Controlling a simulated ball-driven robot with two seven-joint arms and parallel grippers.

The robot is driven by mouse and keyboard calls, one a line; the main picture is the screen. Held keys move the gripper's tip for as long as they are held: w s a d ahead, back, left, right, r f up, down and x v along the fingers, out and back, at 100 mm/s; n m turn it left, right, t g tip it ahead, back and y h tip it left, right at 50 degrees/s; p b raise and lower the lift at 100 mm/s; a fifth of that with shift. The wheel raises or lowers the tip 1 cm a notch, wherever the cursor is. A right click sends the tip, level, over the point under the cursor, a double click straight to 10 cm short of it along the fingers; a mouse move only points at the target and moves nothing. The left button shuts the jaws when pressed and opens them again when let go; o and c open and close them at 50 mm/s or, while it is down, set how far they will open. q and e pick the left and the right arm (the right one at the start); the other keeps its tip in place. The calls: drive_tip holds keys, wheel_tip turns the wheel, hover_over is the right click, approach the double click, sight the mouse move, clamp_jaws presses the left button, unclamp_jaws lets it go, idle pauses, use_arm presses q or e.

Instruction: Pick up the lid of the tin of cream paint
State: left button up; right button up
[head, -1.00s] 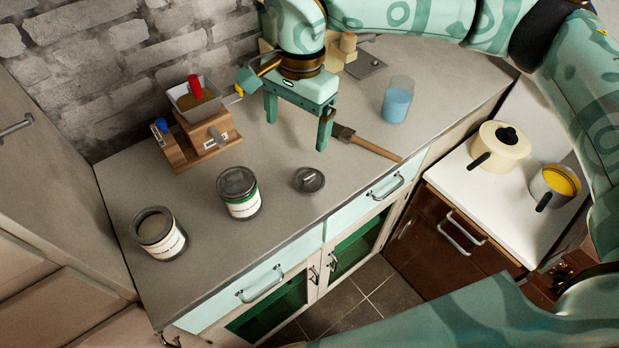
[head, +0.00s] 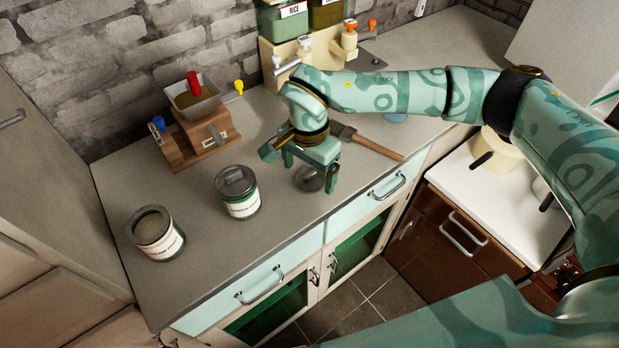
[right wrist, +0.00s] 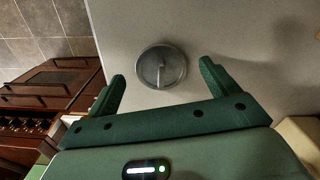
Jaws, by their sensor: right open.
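The loose lid (head: 309,181) is a round grey metal disc lying flat on the counter, partly hidden by my right gripper in the head view. In the right wrist view the lid (right wrist: 161,66) shows whole, with a thin raised bar across it. My right gripper (head: 309,174) is open and empty, over the lid. In the wrist view its fingers (right wrist: 162,72) stand on either side of the lid, apart from it. My left gripper is not in view.
A lidded tin with a green band (head: 238,192) stands left of my right gripper. Behind are a wooden grinder-like device (head: 198,132) and a wooden-handled tool (head: 372,146). The counter's front edge is close to the lid. A pale pot (head: 497,148) is partly hidden by my arm.

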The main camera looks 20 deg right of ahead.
drive_tip(key=shift+f, duration=0.6)
drive_tip(key=shift+c, duration=0.4)
drive_tip(key=c, duration=1)
drive_tip(key=shift+r, duration=0.15)
